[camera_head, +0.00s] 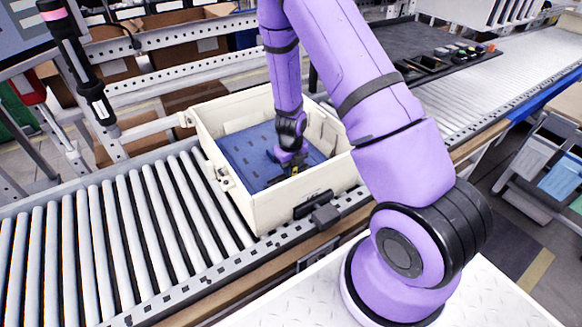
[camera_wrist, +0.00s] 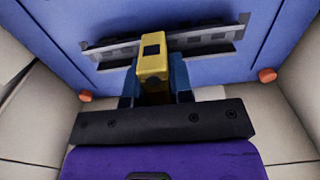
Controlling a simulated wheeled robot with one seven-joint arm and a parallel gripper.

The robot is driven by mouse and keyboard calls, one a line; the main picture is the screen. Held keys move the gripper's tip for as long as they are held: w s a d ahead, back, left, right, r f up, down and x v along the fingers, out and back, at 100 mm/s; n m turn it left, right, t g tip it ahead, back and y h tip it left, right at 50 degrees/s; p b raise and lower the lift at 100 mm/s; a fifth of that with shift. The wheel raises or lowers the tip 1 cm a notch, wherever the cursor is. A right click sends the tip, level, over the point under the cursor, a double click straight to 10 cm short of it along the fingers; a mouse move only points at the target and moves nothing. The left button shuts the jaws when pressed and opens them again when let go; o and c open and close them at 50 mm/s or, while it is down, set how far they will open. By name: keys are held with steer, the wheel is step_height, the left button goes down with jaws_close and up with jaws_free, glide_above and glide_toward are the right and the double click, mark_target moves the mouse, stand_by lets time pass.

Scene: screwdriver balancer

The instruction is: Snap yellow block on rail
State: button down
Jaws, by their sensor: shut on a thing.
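The yellow block (camera_wrist: 154,62) is between the fingers of my gripper (camera_wrist: 156,80) in the wrist view, with a dark square on its face. My gripper is shut on it. The block's far end overlaps the grey slotted rail (camera_wrist: 215,40) on the blue panel; I cannot tell whether it touches or sits on the rail. In the head view my gripper (camera_head: 292,172) reaches down into the cream crate (camera_head: 250,205), over the blue panel (camera_head: 245,150). The block is only a tiny yellow spot there, and the rail is mostly hidden by my arm.
The crate's walls surround my gripper closely. The crate stands on a roller conveyor (camera_head: 120,240). Two orange knobs (camera_wrist: 267,75) show near the panel's lower edge. A black tray with small parts (camera_head: 440,58) lies at the back right.

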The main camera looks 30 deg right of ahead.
steer(key=shift+f, duration=0.65)
stand_by(0.9)
steer(key=shift+s+f, duration=0.25)
stand_by(1.3)
steer(key=c, duration=1.1)
jaws_free()
steer(key=shift+a, duration=0.1)
steer(key=shift+o, duration=0.9)
steer(key=shift+w+r, duration=0.15)
steer(key=shift+r, duration=0.25)
step_height(320, 180, up, 10)
steer(key=shift+r, duration=0.25)
